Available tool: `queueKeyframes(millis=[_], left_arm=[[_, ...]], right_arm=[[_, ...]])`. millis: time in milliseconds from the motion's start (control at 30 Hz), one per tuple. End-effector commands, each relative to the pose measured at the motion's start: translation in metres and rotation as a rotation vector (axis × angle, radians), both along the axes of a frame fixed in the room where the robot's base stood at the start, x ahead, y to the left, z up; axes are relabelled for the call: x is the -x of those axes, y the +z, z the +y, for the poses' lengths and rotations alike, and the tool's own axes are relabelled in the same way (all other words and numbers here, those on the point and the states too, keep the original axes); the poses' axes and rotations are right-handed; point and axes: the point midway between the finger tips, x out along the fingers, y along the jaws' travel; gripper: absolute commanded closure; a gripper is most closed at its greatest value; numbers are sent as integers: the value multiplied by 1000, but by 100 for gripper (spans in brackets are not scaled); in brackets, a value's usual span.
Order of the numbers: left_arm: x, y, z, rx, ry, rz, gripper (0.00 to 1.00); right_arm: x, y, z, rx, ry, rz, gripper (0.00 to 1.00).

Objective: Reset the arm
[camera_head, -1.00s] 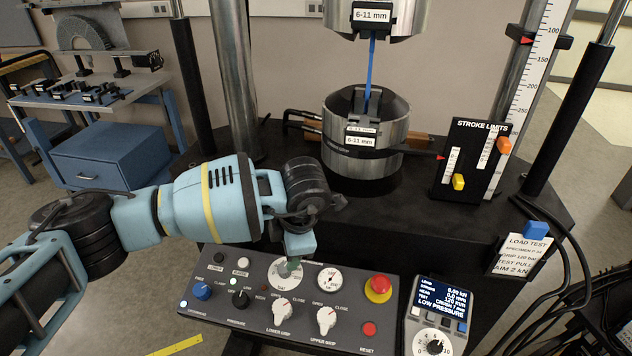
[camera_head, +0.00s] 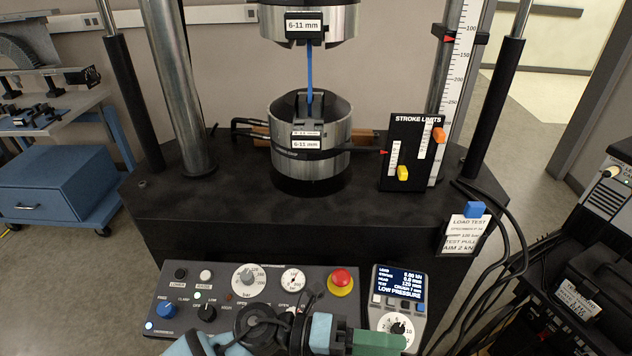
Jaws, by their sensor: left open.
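My left arm comes in at the bottom edge, in front of the control panel (camera_head: 215,325). My left gripper (camera_head: 380,341), with green fingertips pointing right, is open and lies below the handheld display unit (camera_head: 397,300). I see nothing held in it. The arm hides the panel's lower right part, including most of the grip knobs. A blue strip specimen (camera_head: 309,72) stands upright between the upper grip (camera_head: 340,22) and the lower grip (camera_head: 338,160) of the test machine. My right gripper is not in view.
A red stop button (camera_head: 341,278) sits at the panel's right. The stroke limits board (camera_head: 412,155) and a load test card (camera_head: 465,233) are at the machine's right. Cables hang beside it. A blue cabinet (camera_head: 50,190) stands at left. The black machine deck is mostly clear.

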Motion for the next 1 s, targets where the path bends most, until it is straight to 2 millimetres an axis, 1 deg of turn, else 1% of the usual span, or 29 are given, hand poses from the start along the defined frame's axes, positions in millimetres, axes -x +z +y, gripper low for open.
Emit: queueKeyframes(millis=[33,100,167,267,367,433,467,500,567,600,667,700,767,800,867,900,1000], left_arm=[[-2,5,3,68,68,94,51],[-10,11,11,157,170,223,51],[-18,11,22,223,260,338,51],[-32,3,45,324,417,533,51],[-42,-16,75,406,577,730,51],[-46,-35,98,452,691,872,51],[-46,-45,109,470,740,931,51],[-44,-59,123,491,805,1012,51],[-39,-81,145,518,905,1134,51],[-32,-98,160,533,972,1216,51],[-19,-122,182,551,1069,1336,51],[-8,-140,197,561,1135,1419,51],[12,-165,219,570,1233,1540,51],[28,-180,233,573,1295,1616,51],[52,-201,251,575,1381,1725,51],[69,-213,261,575,1431,1791,51],[106,-236,282,568,1535,1926,51]], right_arm=[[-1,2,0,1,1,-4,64],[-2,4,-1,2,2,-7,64],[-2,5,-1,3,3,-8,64],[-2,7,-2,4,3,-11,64],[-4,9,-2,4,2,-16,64],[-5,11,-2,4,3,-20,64],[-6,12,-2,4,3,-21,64],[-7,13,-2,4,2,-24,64],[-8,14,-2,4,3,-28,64],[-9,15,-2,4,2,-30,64],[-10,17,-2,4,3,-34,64],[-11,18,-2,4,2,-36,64],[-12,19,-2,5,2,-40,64],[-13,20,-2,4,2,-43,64],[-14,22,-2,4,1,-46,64],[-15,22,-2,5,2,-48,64],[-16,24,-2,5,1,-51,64]])
